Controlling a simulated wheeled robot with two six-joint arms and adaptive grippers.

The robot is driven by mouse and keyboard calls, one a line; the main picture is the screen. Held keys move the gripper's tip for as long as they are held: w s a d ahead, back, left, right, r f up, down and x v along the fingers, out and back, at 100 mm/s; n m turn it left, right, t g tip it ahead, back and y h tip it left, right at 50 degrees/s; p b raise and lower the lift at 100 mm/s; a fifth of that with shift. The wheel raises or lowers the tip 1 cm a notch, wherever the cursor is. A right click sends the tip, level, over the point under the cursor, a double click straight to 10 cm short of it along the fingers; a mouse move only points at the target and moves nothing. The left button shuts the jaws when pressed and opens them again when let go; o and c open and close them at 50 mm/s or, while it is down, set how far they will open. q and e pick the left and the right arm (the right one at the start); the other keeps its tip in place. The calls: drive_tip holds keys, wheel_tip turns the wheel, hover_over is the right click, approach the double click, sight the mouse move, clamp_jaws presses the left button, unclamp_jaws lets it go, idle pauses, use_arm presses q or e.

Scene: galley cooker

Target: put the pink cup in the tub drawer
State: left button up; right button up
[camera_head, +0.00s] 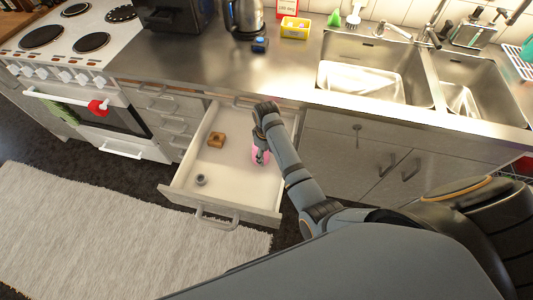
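The tub drawer (224,170) is pulled out below the worktop, left of the picture's middle. A pink thing, which looks like the pink cup (265,155), shows inside the drawer's outline near its right wall, partly hidden by my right gripper. My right gripper (261,160) points down over the drawer at the pink cup. The fingers are small and partly covered, so I cannot tell if they hold it, or if the cup rests on the drawer floor. My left gripper is not in view.
A brown wooden block (216,139) and a small grey ring-like thing (201,180) lie in the drawer. The cooker (75,40) stands left. A kettle (243,17), a yellow box (294,28) and sinks (375,65) line the worktop. A pale rug (110,230) covers the floor.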

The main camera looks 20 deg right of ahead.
drive_tip(key=o, duration=0.3)
drive_tip(key=shift+o, duration=0.2)
wheel_tip(320, 180, up, 12)
drive_tip(key=shift+r+p, duration=0.1)
drive_tip(key=shift+p, duration=0.5)
